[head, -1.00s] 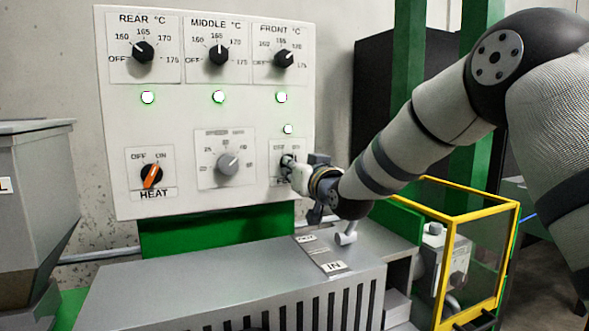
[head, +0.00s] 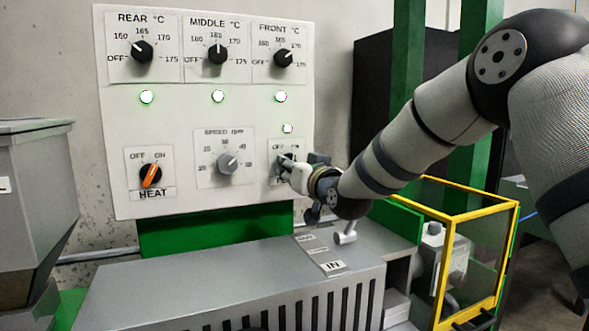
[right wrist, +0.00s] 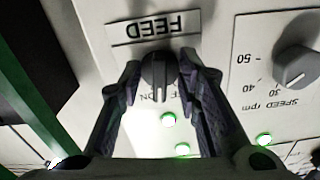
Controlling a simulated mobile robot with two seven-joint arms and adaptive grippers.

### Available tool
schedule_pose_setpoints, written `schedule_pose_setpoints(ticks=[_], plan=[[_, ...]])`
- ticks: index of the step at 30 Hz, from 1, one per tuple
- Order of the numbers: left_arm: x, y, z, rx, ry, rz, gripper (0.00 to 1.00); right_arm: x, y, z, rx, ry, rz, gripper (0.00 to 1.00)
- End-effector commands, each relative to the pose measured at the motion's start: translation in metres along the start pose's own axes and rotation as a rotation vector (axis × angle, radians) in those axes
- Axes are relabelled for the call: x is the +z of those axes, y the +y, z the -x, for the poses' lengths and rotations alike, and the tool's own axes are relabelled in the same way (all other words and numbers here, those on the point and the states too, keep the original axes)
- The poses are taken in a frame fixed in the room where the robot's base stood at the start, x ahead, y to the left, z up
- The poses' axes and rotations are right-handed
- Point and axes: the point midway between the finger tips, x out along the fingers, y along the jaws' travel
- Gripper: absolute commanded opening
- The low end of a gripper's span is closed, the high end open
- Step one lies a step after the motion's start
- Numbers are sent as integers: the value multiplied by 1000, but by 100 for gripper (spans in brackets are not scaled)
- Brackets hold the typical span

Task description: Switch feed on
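The feed switch (right wrist: 158,72) is a dark rotary knob beside the FEED label, which appears upside down in the right wrist view. Its handle lies nearly upright in that view, toward the partly hidden OFF/ON lettering. My right gripper (right wrist: 160,68) has a finger on each side of the knob, drawn in close against it. In the head view my right gripper (head: 288,168) is at the lower right of the white control panel (head: 110,120) and covers part of the switch. My left gripper is not in view.
The speed knob (head: 228,165) and the orange heat switch (head: 151,175) are to the left of the feed switch. Three temperature knobs sit along the top, with lit lamps below. A grey machine housing (head: 220,275) lies below, and a yellow-framed guard (head: 470,215) stands right.

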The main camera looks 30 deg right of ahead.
Motion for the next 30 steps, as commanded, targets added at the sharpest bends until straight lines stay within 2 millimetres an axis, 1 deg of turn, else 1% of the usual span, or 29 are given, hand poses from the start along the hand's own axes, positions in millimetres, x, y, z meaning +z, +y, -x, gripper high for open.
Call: schedule_pose_setpoints(ticks=[2,4,5,9,12,15,18,20,30], plan=[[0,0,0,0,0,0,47,0,0,6,0,-1,0,31],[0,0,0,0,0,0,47,0,0,18,0,-1,0,31],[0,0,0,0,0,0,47,-1,0,26,0,0,0,31],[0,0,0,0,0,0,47,-1,0,66,0,-1,-2,31],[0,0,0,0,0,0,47,-1,0,91,0,0,-1,31],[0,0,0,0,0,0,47,0,-1,108,-1,-1,6,31],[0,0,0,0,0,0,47,0,0,117,-1,0,3,31],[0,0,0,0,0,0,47,0,0,120,0,1,1,31],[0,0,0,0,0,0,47,0,0,120,0,0,0,31]])
